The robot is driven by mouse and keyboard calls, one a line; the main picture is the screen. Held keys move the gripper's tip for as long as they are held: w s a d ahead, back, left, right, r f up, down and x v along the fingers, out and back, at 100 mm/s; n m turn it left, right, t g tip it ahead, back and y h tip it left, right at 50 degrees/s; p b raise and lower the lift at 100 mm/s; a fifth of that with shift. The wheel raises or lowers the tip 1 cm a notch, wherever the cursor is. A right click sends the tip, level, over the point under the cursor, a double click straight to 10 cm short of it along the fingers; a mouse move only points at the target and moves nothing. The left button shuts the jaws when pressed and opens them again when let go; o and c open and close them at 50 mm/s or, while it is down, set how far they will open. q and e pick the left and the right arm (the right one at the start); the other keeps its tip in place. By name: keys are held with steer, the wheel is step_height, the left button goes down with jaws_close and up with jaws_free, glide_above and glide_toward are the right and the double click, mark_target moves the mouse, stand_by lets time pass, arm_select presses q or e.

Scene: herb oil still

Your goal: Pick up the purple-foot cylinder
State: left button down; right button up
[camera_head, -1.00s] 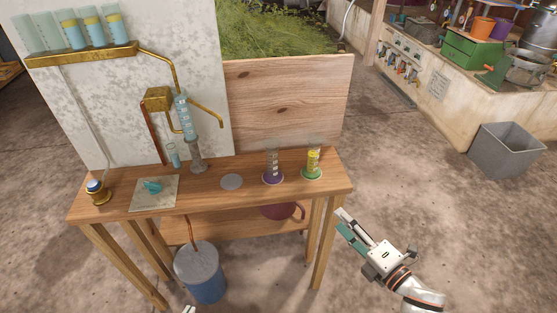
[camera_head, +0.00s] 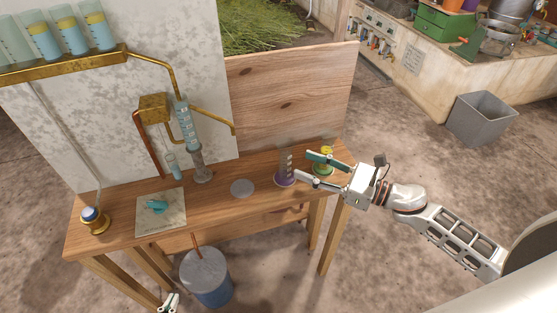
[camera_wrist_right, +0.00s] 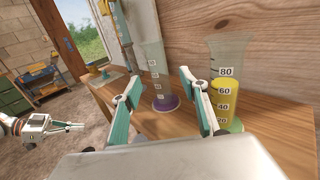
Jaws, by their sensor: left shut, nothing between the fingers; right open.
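The purple-foot cylinder (camera_head: 285,177) stands upright on the wooden table, a clear graduated tube with a purple base. In the right wrist view, the cylinder (camera_wrist_right: 154,68) stands ahead between my open fingers, its foot on the tabletop. My right gripper (camera_head: 305,167) is open and points left at the cylinder from the right; in the wrist view, the space between its fingertips (camera_wrist_right: 159,82) is empty. I cannot tell whether a finger touches the glass. My left gripper (camera_head: 170,302) is shut and empty, low in front of the table; it also shows in the wrist view (camera_wrist_right: 75,126).
A green-foot cylinder with yellow liquid (camera_wrist_right: 222,98) stands close beside my right finger; the gripper partly covers it in the head view (camera_head: 326,155). A grey disc (camera_head: 242,188) lies left of the purple foot. The wooden backboard (camera_head: 290,100) rises behind.

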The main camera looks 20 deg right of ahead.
mark_target(291, 159)
steer(key=shift+x, duration=0.9)
steer(key=p+x, duration=0.1)
steer(key=x, duration=0.1)
steer(key=r+p+x, duration=0.1)
steer(key=x, duration=0.1)
steer(key=shift+a, duration=0.2)
steer(key=shift+w+a+f, duration=0.15)
steer(key=shift+w+a, duration=0.2)
steer(key=shift+a, duration=0.05)
jaws_close()
